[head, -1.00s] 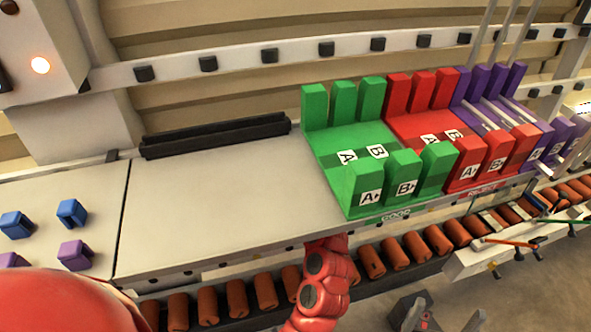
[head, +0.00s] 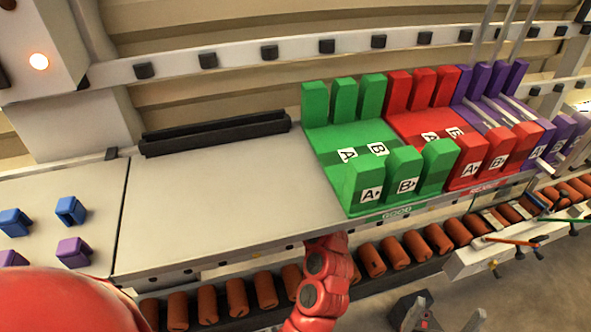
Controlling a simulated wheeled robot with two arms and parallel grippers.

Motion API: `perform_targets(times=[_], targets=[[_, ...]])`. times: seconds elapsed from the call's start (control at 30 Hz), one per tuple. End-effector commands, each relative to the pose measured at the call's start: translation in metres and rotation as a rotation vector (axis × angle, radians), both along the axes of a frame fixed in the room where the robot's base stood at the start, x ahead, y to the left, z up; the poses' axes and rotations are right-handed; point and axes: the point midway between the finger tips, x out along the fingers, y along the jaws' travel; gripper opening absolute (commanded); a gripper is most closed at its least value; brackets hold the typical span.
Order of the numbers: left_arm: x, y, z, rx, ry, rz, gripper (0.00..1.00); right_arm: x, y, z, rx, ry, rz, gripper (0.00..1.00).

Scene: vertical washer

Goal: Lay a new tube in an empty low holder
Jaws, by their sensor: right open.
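Low blue holders (head: 70,210) and low purple holders (head: 74,252) stand on the left part of the bench. The ones in view look empty. Pale tubes (head: 514,110) lie in the tall purple rack (head: 494,85) at the far right. My right gripper (head: 440,318) is dark grey and shows only partly at the bottom edge, below the bench front. Its fingers are apart with nothing seen between them, far from the low holders. My left gripper is not in view.
A green rack (head: 353,138) and a red rack (head: 425,126) stand right of the bare bench top (head: 220,205). A black bar (head: 215,133) lies at the back. Orange rollers (head: 392,252) run along the front. Thin coloured rods (head: 511,240) lie at the right.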

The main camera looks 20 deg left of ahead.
Motion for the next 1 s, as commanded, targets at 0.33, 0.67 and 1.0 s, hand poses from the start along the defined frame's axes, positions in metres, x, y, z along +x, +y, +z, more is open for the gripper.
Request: perform_targets(times=[0.33,0.67,1.0], targets=[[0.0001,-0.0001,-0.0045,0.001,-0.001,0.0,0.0,0.0,0.0,-0.0035,0.0,0.0,0.0,1.0],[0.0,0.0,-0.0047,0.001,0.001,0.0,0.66,0.0,0.0,-0.0035,0.0,0.0,0.0,1.0],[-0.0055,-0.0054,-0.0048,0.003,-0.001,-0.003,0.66,0.0,-0.0001,-0.0052,0.0,0.0,0.0,1.0]])
